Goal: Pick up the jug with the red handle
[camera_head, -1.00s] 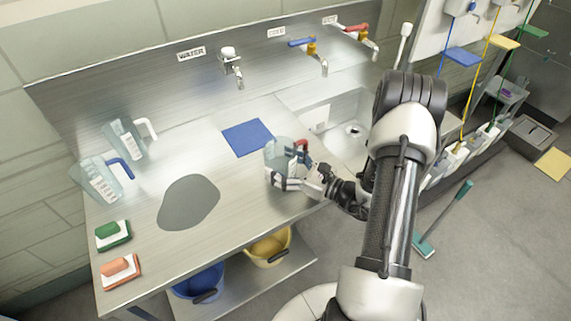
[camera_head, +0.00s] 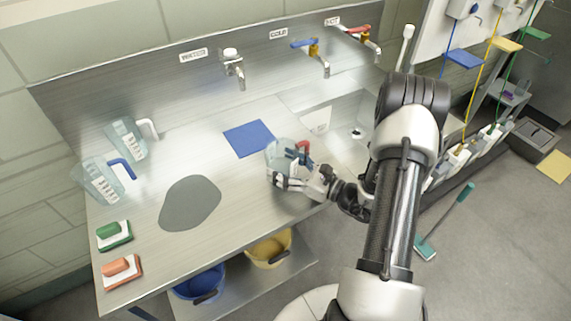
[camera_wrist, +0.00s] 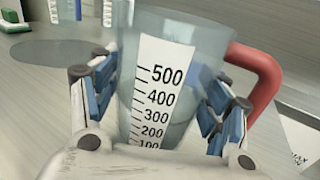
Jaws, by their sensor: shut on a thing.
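The clear jug with the red handle (camera_head: 279,152) stands near the front of the steel counter, left of the sink. My gripper (camera_head: 292,168) is at the jug, with its fingers shut on the body from both sides. In the wrist view the jug (camera_wrist: 180,45) is upright between the blue-padded fingers (camera_wrist: 160,100), its white scale facing me and its red handle (camera_wrist: 262,75) at the right, outside the fingers. The jug's base is hidden by the gripper, so I cannot tell whether it touches the counter.
A blue-handled jug (camera_head: 100,183) and a white-handled jug (camera_head: 127,140) stand at the left. A blue mat (camera_head: 248,138) and a grey mat (camera_head: 190,203) lie on the counter (camera_head: 238,185). Green (camera_head: 114,235) and orange (camera_head: 122,270) brushes sit front left. Taps (camera_head: 233,68) line the back.

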